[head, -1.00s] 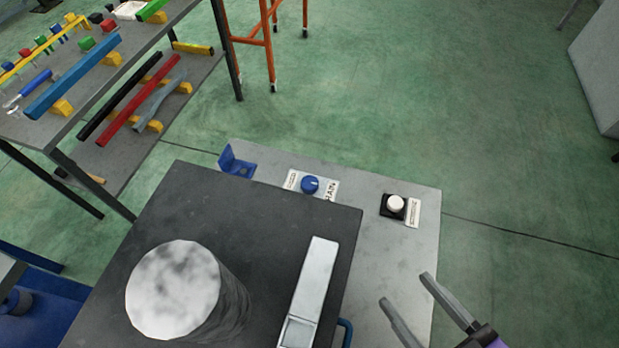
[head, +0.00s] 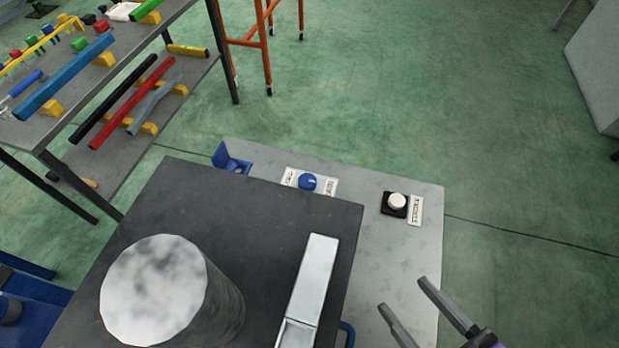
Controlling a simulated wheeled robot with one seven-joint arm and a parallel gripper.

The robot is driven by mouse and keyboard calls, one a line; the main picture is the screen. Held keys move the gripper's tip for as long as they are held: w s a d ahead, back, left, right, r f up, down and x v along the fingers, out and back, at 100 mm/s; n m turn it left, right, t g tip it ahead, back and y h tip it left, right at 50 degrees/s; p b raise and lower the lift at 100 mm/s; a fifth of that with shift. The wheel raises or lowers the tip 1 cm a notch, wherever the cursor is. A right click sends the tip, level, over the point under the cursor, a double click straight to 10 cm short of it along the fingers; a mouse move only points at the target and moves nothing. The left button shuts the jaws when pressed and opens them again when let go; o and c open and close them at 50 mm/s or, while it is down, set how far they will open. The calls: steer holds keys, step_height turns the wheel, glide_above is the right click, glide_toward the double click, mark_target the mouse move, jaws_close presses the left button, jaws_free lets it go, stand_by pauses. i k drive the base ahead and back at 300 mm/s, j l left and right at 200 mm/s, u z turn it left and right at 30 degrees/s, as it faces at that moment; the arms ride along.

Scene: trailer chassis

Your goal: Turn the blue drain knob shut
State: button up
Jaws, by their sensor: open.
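The blue drain knob (head: 307,182) sits on a white labelled plate on the grey panel (head: 400,265). A pale mark shows on its top; I cannot tell from it whether the drain is open or shut. My gripper (head: 402,296) is at the lower right, its two fingers apart and empty. It is over the right part of the panel, nearer to me than the knob and to its right, not touching it.
A white button (head: 397,201) on a black base stands right of the knob. A dark box (head: 255,215) with a metal cylinder (head: 155,290) and a light bar (head: 311,282) lies in front. A blue bracket (head: 229,158) is at the panel's left. A rack (head: 60,128) stands at upper left.

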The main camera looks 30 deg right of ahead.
mark_target(308, 182)
steer(key=k+l+u, duration=0.2)
steer(key=l, duration=0.15)
steer(key=l+u, duration=0.2)
steer(key=l, duration=0.15)
steer(key=k+l+u, duration=0.45)
steer(key=l, duration=0.2)
steer(key=i, duration=0.1)
